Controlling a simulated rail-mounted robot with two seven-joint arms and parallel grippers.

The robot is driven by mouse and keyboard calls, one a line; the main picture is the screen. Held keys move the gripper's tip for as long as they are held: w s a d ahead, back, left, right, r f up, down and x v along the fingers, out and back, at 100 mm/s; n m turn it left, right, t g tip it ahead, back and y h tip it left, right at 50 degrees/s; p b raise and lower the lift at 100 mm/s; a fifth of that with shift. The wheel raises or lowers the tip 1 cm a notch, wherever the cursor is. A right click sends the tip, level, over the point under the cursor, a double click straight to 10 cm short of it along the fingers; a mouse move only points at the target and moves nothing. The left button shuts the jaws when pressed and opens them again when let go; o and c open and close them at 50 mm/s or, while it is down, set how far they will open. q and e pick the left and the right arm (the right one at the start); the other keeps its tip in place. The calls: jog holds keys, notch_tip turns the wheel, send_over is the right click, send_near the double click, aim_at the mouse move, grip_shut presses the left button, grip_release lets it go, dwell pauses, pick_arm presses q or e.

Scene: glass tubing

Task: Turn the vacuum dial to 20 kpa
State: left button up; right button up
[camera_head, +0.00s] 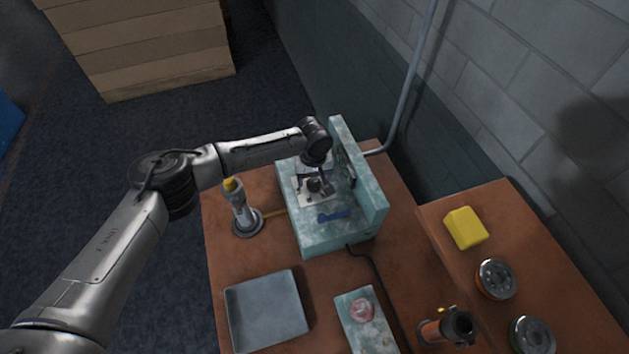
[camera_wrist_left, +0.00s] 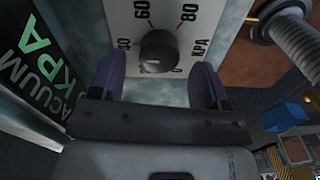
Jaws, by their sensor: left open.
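The vacuum dial is a round black knob (camera_wrist_left: 158,52) on a white plate (camera_wrist_left: 203,12) marked 60, 80 and KPA, with more marks partly hidden by the fingers. In the head view, the knob (camera_head: 314,185) sits on top of the pale green housing (camera_head: 318,236). My left gripper (camera_wrist_left: 160,84) is open, its two dark purple fingers on either side of the knob with visible gaps. In the head view it (camera_head: 314,176) hangs just over the plate. I cannot tell which value the knob points to. My right gripper is not in view.
A black sign (camera_wrist_left: 32,75) reads VACUUM KPA. A blue handle (camera_head: 333,216) lies on the housing in front of the plate, below an upright green wall (camera_head: 372,203). A burner-like stand (camera_head: 242,212) is at left, a grey tray (camera_head: 266,312) in front, a yellow block (camera_head: 464,228) at right.

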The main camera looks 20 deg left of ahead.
pick_arm(q)
jog(key=shift+f, duration=1.15)
jog(key=shift+c, duration=0.3)
jog(key=c, duration=0.9)
jog(key=shift+o, duration=0.2)
jog(key=shift+r+p, duration=0.15)
jog(key=shift+p, duration=0.15)
jog(key=n+p, duration=0.4)
jog(key=p, duration=0.6)
jog(key=shift+d+r, duration=0.15)
jog(key=n+p, duration=0.2)
jog(key=n, duration=0.1)
jog(key=shift+n, duration=0.3)
jog(key=shift+n+p, duration=0.75)
jog(key=shift+n, duration=1.15)
jog(key=shift+w, duration=0.1)
